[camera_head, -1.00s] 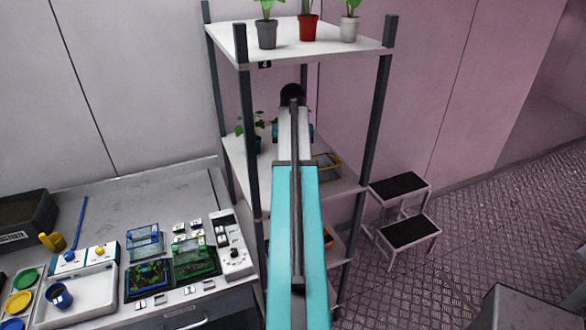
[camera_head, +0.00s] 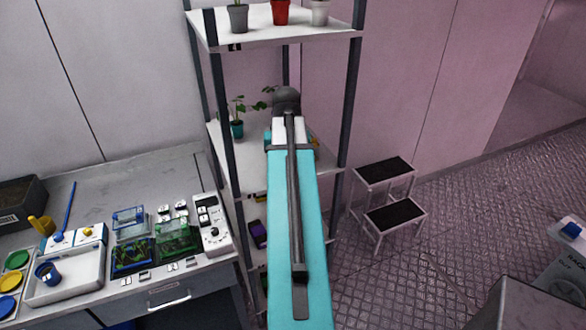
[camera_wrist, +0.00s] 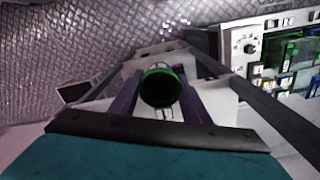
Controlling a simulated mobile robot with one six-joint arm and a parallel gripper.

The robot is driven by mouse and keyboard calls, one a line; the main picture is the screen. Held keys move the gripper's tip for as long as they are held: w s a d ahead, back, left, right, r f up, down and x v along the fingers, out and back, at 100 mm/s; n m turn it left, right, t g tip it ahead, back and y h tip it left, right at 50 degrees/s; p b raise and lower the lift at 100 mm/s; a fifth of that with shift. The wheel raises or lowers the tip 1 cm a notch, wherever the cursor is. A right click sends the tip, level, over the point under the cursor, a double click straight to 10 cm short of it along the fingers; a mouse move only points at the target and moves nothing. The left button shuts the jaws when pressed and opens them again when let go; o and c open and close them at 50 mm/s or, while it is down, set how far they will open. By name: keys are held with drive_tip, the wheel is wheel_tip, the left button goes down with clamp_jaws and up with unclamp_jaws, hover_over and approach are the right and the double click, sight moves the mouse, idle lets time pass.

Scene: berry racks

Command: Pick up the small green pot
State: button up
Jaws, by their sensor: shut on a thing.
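The small green pot (camera_wrist: 160,86) shows in the wrist view with its round green rim and dark inside facing the camera. My gripper (camera_wrist: 158,104) has its two purple fingers on either side of the pot and is shut on it. Whether the pot touches a shelf beneath cannot be told. In the head view my own arm hides both the gripper and this pot.
The rack's middle shelf (camera_head: 226,158) holds a teal pot (camera_head: 237,129) with a plant, left of my arm. The top shelf (camera_head: 270,31) holds several potted plants. Dark rack posts (camera_head: 347,105) stand close by. A workbench (camera_head: 120,175) is left, a step stool (camera_head: 385,196) right.

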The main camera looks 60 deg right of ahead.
drive_tip(key=shift+s+a, duration=0.25)
drive_tip(key=shift+s, duration=0.3)
